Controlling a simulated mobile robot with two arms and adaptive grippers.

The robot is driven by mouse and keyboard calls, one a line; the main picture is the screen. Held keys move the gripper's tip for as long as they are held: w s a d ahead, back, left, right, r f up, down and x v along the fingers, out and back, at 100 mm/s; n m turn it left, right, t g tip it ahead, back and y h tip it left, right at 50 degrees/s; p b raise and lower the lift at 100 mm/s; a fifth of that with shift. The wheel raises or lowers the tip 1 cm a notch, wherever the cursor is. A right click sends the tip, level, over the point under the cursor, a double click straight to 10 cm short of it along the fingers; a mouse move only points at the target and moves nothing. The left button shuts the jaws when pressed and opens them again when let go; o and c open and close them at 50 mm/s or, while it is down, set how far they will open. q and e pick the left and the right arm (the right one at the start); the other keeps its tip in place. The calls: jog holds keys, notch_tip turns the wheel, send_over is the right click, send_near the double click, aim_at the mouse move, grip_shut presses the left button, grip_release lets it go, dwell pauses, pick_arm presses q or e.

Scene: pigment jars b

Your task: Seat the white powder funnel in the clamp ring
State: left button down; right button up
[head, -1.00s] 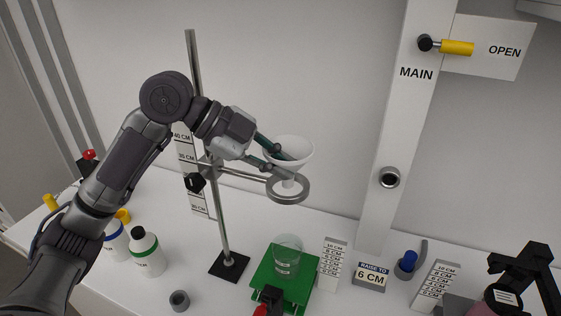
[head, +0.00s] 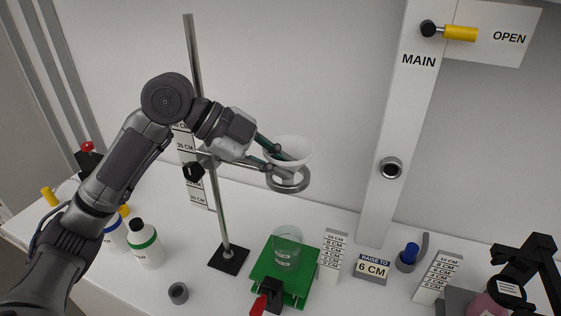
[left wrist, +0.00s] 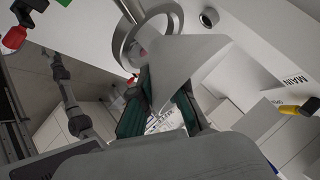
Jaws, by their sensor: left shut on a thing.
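The white powder funnel (head: 296,148) is held upright by my left gripper (head: 274,158), whose dark green fingers are shut on its left side. The clamp ring (head: 303,183) is a grey metal ring on an arm from the tall stand (head: 219,205). The funnel is just above the ring, roughly over its opening. My right gripper is not in view.
A glass beaker (head: 287,248) stands on a green lab jack (head: 264,270) below the ring. A bottle with a green band (head: 147,254), a small grey cup (head: 178,293), a scale block (head: 332,256) and a "RAISE TO 6 CM" sign (head: 372,268) stand around it.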

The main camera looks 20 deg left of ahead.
pick_arm(q)
jog(key=shift+f+b, duration=0.45)
jog(key=shift+f, duration=0.35)
jog(key=c, duration=1.1)
grip_release()
jog(key=shift+c, duration=0.2)
jog(key=shift+d+f, duration=0.1)
